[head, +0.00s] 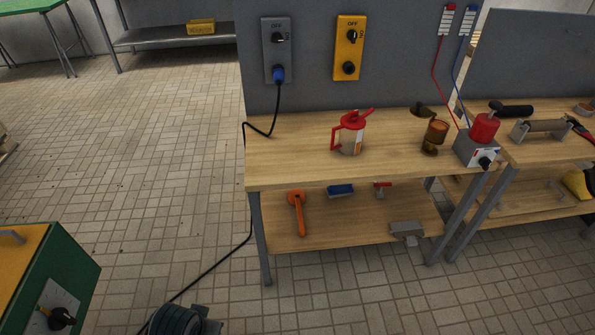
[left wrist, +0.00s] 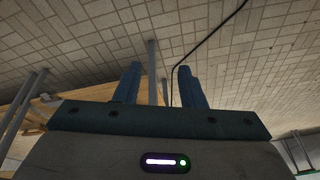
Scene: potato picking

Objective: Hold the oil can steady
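The oil can (head: 351,136) stands upright on the wooden workbench (head: 290,165). It has a red lid, spout and handle and a pale, partly clear body, with the handle on its left side. No gripper is near it in the head view, and neither arm shows there. The left wrist view shows my left gripper (left wrist: 156,82) with its two blue fingers apart and nothing between them. Behind the fingers are floor tiles, a bench leg and a black cable. The oil can does not show in the left wrist view.
A brown metal cup-like object (head: 436,133) and a grey box with a red top (head: 479,148) stand right of the can. Grey and yellow switch boxes (head: 348,48) hang on the panel behind. An orange tool (head: 298,211) lies on the lower shelf. Open floor (head: 150,150) lies left of the bench.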

